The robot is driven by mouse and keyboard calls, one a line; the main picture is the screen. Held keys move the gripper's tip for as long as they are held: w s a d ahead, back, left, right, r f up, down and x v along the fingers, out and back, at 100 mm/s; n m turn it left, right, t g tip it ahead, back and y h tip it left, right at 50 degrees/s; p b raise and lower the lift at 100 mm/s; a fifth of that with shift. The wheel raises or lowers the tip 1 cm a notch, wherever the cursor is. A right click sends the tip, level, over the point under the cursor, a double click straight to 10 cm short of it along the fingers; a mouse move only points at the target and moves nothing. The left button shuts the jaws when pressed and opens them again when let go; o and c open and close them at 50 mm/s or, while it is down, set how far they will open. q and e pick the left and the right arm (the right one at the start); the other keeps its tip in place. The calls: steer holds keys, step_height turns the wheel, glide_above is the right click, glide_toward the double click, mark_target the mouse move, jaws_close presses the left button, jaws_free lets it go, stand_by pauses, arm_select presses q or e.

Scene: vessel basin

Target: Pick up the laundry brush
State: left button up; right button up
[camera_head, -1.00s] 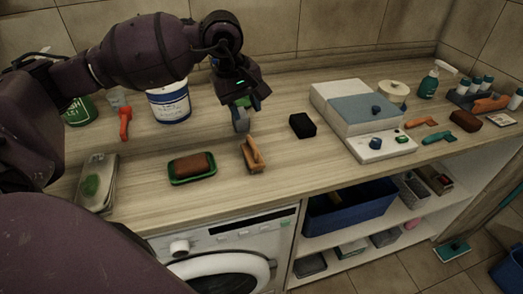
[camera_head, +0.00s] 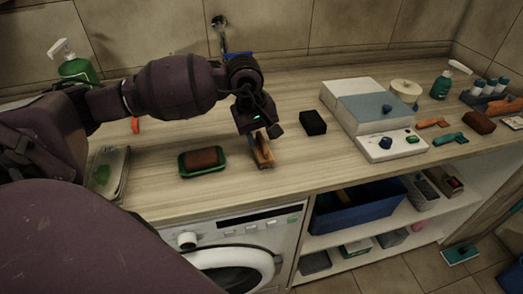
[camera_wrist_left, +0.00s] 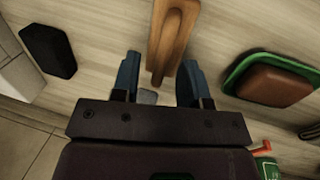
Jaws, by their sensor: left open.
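The laundry brush (camera_head: 264,152) has an orange-brown wooden handle and lies on the wooden counter, near its front edge. My left gripper (camera_head: 260,136) is right above the brush in the head view and hides its back part. In the left wrist view the open fingers (camera_wrist_left: 159,80) stand on either side of the lower end of the brush handle (camera_wrist_left: 174,38), with gaps visible on both sides. I cannot tell how far the fingertips are above the counter. My right gripper is not in view.
A brown block in a green dish (camera_head: 203,160) lies left of the brush. A black block (camera_head: 313,123) lies to its right, with a white and grey box (camera_head: 364,106) beyond. A washing machine (camera_head: 235,255) is below the counter.

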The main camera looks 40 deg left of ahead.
mark_target(261, 137)
arm_select(q)
steer(key=shift+w+d+f, duration=0.1)
steer(key=shift+w+f, duration=0.05)
steer(key=shift+f, duration=0.55)
steer(key=shift+c, duration=0.3)
jaws_close()
steer(key=shift+r, duration=0.1)
step_height(261, 137, up, 20)
